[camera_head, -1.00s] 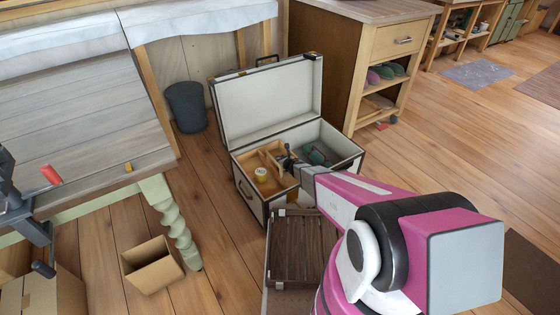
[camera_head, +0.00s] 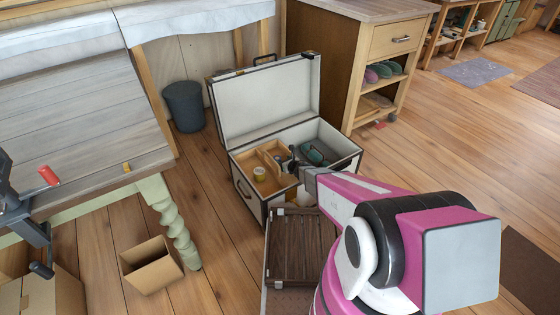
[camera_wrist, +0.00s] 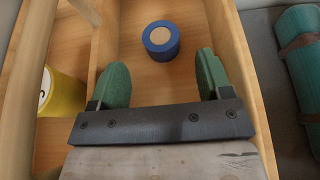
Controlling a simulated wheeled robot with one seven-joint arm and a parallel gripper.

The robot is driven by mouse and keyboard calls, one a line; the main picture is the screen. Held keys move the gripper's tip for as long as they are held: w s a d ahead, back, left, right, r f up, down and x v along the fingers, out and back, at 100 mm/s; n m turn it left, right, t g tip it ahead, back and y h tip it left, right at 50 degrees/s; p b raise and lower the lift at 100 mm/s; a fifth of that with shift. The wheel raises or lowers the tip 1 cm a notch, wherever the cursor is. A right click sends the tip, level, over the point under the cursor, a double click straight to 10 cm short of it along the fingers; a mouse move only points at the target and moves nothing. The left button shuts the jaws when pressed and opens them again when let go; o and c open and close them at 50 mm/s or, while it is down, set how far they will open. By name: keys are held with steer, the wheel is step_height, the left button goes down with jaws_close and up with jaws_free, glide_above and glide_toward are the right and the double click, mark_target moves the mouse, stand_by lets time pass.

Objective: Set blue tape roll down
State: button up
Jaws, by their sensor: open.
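The blue tape roll (camera_wrist: 160,50) stands on the wooden floor of a tray compartment, seen from above in the wrist view, with its pale round top facing up. My gripper (camera_wrist: 160,64) is open over it. Its two green finger pads are spread to the roll's left and right with a gap on each side, and the roll shows a little beyond them. In the head view my gripper (camera_head: 292,164) is small and dark inside the open trunk (camera_head: 251,199); I cannot make out the blue roll there.
A yellow roll (camera_wrist: 62,92) stands in the compartment to the left, behind a wooden divider. A green rolled bundle (camera_wrist: 301,60) lies in the grey part of the trunk to the right. The trunk's lid (camera_head: 265,105) stands open behind. A dark slatted tray (camera_head: 297,248) lies in front.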

steer(key=v, duration=0.6)
steer(key=s+d+r+m+g+h, duration=0.1)
steer(key=s+d+r+m+h, duration=0.1)
steer(key=d+r+m+h, duration=0.55)
steer(key=s+d+r+m+g+h, duration=0.15)
steer(key=d+r+m, duration=0.6)
steer(key=m, duration=0.75)
steer(key=s+r+m+g, duration=0.4)
steer(key=s+r+m, duration=0.2)
steer(key=s+m, duration=0.4)
steer(key=s+d+r+m+g+y, duration=0.1)
steer(key=s+r+m+g, duration=0.3)
steer(key=s+r+m, duration=0.3)
steer(key=s+m, duration=0.3)
steer(key=shift+d+g+y, duration=0.2)
steer(key=shift+g+y, duration=0.1)
steer(key=shift+g, duration=0.05)
